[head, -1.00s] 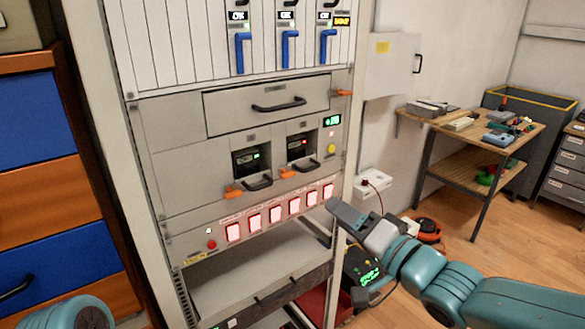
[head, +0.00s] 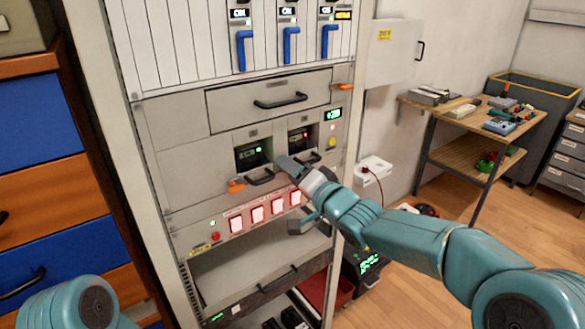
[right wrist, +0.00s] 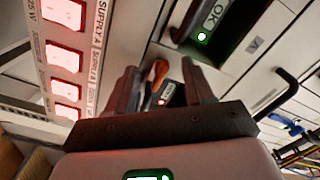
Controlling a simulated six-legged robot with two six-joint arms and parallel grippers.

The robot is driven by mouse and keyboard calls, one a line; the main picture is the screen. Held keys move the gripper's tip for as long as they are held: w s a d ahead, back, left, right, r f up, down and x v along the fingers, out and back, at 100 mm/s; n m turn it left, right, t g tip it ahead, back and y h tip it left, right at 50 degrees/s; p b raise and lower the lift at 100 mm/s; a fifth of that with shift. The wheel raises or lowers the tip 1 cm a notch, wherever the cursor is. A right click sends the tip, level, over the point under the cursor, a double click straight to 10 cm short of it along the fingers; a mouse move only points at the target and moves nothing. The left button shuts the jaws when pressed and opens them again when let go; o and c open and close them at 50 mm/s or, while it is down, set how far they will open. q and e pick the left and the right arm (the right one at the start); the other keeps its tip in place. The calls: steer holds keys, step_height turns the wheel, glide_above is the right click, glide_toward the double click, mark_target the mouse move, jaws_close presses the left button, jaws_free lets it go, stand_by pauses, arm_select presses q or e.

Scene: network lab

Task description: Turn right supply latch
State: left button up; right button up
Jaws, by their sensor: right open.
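The right supply (head: 301,137) is a dark module with a red light, in the rack's middle panel. Its latch is hidden behind my right gripper in the head view. In the right wrist view an orange latch (right wrist: 160,70) shows between the fingers, beside a small red light (right wrist: 162,102). My right gripper (head: 288,164) is open in front of the panel, just below the right supply. I cannot tell whether a finger touches the latch. My left gripper is out of view; only part of my left arm shows at lower left.
The left supply (head: 252,153) has a green light, a black handle and an orange latch (head: 236,186). Lit red-white switches (head: 257,214) line the panel below. A drawer handle (head: 280,103) sits above. A wooden workbench (head: 468,121) stands at right.

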steer(key=shift+a, duration=0.1)
jaws_close()
steer(key=shift+n, duration=0.3)
steer(key=n+b, duration=0.6)
steer(key=n, duration=1.1)
steer(key=shift+w+b, duration=0.1)
steer(key=shift+b, duration=0.2)
steer(key=shift+f, duration=0.1)
